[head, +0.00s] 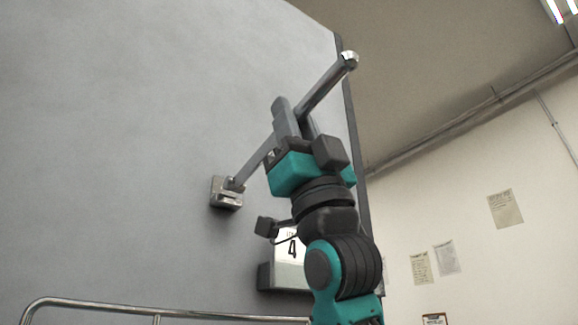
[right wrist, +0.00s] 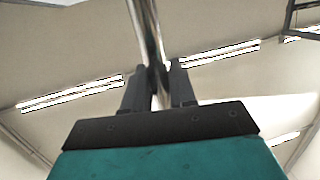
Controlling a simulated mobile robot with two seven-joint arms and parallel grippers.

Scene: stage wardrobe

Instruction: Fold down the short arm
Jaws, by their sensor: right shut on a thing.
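The short arm (head: 323,88) is a grey metal bar hinged to a metal bracket (head: 227,193) on the grey wall panel. It slants up and to the right and ends in a bright rounded tip (head: 348,60). My right gripper (head: 292,118) is shut on the bar around its middle and hides part of it. In the right wrist view the shiny bar (right wrist: 146,35) passes between the two fingers (right wrist: 158,82). My left gripper is in neither view.
A sign with a 4 (head: 291,250) is fixed low on the panel behind my right arm. A metal rail (head: 100,307) runs along the bottom left. Papers (head: 505,208) hang on the pale wall at right.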

